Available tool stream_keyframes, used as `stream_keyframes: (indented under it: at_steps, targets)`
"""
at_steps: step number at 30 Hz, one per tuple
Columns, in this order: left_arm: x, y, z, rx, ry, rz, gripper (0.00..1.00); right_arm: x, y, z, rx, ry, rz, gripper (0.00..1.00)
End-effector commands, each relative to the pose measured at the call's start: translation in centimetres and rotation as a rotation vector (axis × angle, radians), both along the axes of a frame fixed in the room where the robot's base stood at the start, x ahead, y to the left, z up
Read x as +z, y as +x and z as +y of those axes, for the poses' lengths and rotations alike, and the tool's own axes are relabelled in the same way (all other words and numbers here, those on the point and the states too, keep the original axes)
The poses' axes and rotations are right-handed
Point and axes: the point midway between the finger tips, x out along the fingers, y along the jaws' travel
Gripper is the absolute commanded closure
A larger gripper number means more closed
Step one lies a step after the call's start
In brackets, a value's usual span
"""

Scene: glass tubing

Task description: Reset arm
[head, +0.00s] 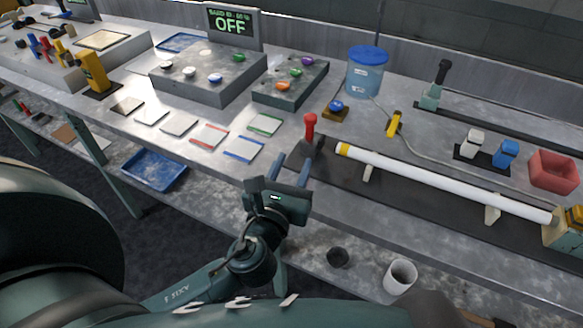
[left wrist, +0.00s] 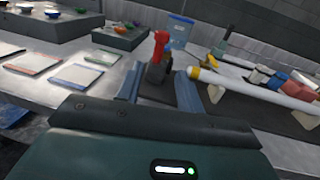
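My left gripper (head: 287,172) is open and empty at the bench's front edge. Its two blue-grey fingers also show in the left wrist view (left wrist: 158,88), apart with nothing held between them. Beyond the fingertips stands a red-handled lever (head: 311,128) on a dark base, also seen in the left wrist view (left wrist: 160,48) in line with the gap between the fingers. Whether they touch the base cannot be told. A long white tube (head: 440,180) with a yellow end band lies on supports to the right of the lever. My right gripper is not in view.
The grey bench (head: 210,112) holds flat tiles, button boxes and an OFF sign (head: 230,22). A blue-lidded container (head: 365,72), a yellow clip (head: 394,123) and a red bin (head: 553,172) stand behind the tube. A lower shelf carries a blue tray (head: 154,170) and a white cup (head: 400,276).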

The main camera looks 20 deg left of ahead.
Motion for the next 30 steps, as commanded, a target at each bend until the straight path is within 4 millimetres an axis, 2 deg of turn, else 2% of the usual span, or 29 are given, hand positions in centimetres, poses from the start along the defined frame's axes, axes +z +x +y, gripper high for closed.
stream_keyframes:
  at_steps: [14, 17, 20, 23, 27, 30]
  targets:
    - [0.0, -0.1, 0.0, 0.000, -0.001, 0.000, 0.63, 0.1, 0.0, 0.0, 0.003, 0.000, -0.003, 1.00]
    - [-0.2, -0.2, 0.3, 0.014, -0.047, 0.009, 0.63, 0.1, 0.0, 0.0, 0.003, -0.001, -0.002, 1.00]
    - [-1.1, -0.7, 1.5, 0.074, -0.242, 0.048, 0.63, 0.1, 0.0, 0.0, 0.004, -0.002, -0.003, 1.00]
    - [-3.1, -2.0, 3.4, 0.208, -0.602, 0.107, 0.63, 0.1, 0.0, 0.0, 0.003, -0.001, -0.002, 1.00]
    - [-6.9, -5.5, 5.4, 0.505, -1.213, 0.171, 0.63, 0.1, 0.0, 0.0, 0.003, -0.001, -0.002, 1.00]
    - [-9.3, -8.3, 5.8, 0.747, -1.587, 0.182, 0.63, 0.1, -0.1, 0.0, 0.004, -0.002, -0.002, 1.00]
